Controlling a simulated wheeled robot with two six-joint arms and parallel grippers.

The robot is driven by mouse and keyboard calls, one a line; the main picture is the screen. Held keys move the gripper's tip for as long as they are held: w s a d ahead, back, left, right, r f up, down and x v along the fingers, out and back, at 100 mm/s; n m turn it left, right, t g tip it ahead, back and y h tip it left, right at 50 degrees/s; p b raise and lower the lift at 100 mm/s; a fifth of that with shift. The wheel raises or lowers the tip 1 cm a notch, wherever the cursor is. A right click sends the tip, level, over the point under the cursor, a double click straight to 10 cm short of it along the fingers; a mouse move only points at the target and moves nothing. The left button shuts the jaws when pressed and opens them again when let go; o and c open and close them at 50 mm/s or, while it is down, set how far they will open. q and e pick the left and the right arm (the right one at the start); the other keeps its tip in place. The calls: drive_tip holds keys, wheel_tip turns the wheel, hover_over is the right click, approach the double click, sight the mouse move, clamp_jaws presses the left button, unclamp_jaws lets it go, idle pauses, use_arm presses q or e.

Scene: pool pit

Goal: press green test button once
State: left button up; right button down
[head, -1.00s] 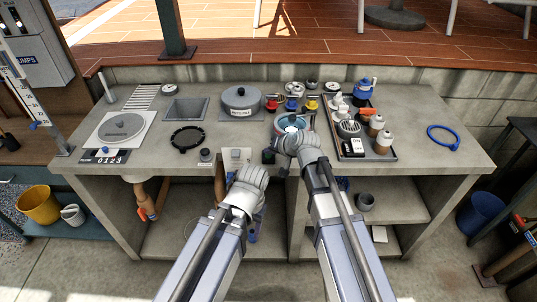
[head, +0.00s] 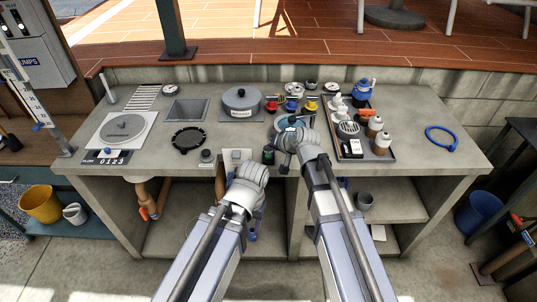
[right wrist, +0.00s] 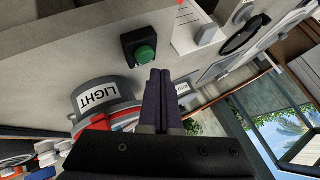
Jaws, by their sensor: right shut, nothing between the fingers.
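The green button (right wrist: 145,55) sits in a small black housing on the grey counter in the right wrist view. The housing with its green spot also shows near the counter's front edge in the head view (head: 268,155). My right gripper (right wrist: 161,74) is shut and empty, its dark fingertips beside the button and apart from it in the picture; their exact height over the counter is unclear. In the head view the right gripper (head: 279,143) is just right of the housing. My left gripper is hidden by its wrist, low in front of the counter.
A round grey item labelled LIGHT (right wrist: 98,97) is close to my right fingers. A tray (head: 352,157) with bottles stands to the right. A white plate with a switch (head: 236,155) and a black knob (head: 207,155) lie left of the button.

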sight(270, 158)
wheel_tip(270, 158, up, 5)
drive_tip(key=p, duration=0.4)
drive_tip(key=shift+f, duration=0.15)
idle(0.4)
drive_tip(key=s+d+f+n+g+h, duration=0.2)
drive_tip(key=s, duration=0.6)
drive_tip(key=s+d+f+n+g+h, duration=0.1)
drive_tip(key=s+f+g+h, duration=0.1)
drive_tip(key=s, duration=0.7)
drive_tip(key=s+d+f+n+g+h, duration=0.2)
drive_tip(key=s+g, duration=0.1)
drive_tip(key=s, duration=0.5)
drive_tip(key=shift+s+d+f+n+g+h, duration=0.25)
drive_tip(key=shift+s+d+n+g+h, duration=0.05)
drive_tip(key=shift+s+g+h, duration=0.1)
